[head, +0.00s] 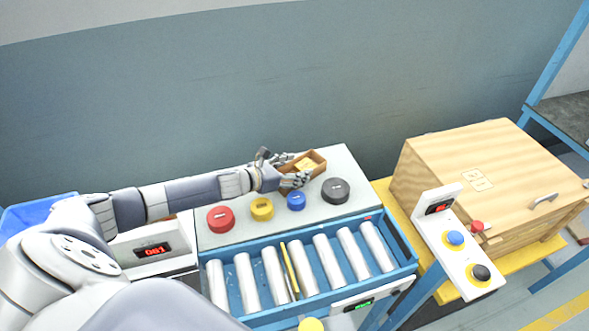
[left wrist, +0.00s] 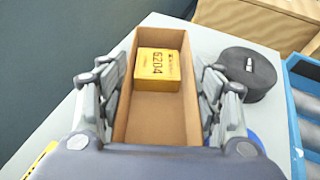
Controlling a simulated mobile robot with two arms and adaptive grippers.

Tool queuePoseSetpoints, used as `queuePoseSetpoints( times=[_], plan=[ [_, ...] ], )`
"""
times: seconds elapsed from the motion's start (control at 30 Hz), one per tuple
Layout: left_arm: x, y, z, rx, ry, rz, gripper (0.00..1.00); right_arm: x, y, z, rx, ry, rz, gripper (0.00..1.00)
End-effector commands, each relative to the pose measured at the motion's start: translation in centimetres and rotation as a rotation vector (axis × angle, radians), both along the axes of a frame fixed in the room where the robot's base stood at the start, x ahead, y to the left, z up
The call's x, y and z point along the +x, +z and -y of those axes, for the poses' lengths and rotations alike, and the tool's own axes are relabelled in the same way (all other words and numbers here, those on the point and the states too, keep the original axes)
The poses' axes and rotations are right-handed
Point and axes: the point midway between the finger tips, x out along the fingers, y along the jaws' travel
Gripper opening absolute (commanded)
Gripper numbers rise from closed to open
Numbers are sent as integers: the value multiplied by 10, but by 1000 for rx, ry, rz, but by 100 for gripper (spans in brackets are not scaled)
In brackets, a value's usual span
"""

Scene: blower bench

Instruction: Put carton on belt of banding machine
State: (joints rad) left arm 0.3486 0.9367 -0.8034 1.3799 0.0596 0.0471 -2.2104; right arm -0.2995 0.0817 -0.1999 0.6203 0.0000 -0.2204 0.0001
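A brown open-topped cardboard box (head: 318,169) is at the back of the pale bench top, with a small yellow carton marked 6204 (head: 305,164) inside it. In the left wrist view the yellow carton (left wrist: 158,68) sits toward the far end of the brown box (left wrist: 150,130). My left gripper (head: 281,169) reaches in from the left. Its fingers (left wrist: 160,95) are spread, one on each side of the brown box, with narrow gaps near the tips. Whether any finger touches the box lower down is unclear. My right gripper is out of view. I cannot tell which part is the banding machine's belt.
Red (head: 220,218), yellow (head: 262,209), blue (head: 296,201) and dark grey (head: 335,190) round pieces stand along the bench. In front is a blue-framed roller conveyor (head: 404,258) with a yellow strip across it. A wooden case (head: 440,170) and button panel (head: 458,242) stand right.

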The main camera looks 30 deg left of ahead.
Motion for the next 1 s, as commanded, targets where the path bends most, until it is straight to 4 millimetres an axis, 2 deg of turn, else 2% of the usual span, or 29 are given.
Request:
queuePoseSetpoints(
  times=[0.03,0.07,0.53,0.67,1.0],
  plan=[
    [0,0,0,0,0,-1,73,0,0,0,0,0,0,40],
    [0,0,0,0,0,-1,80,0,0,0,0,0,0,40],
    [-1,5,0,-1,0,-1,80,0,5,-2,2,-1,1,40],
    [-14,5,-5,1,1,-5,80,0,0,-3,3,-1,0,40],
    [-57,24,-19,3,-2,-4,80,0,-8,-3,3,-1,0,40]
  ],
)
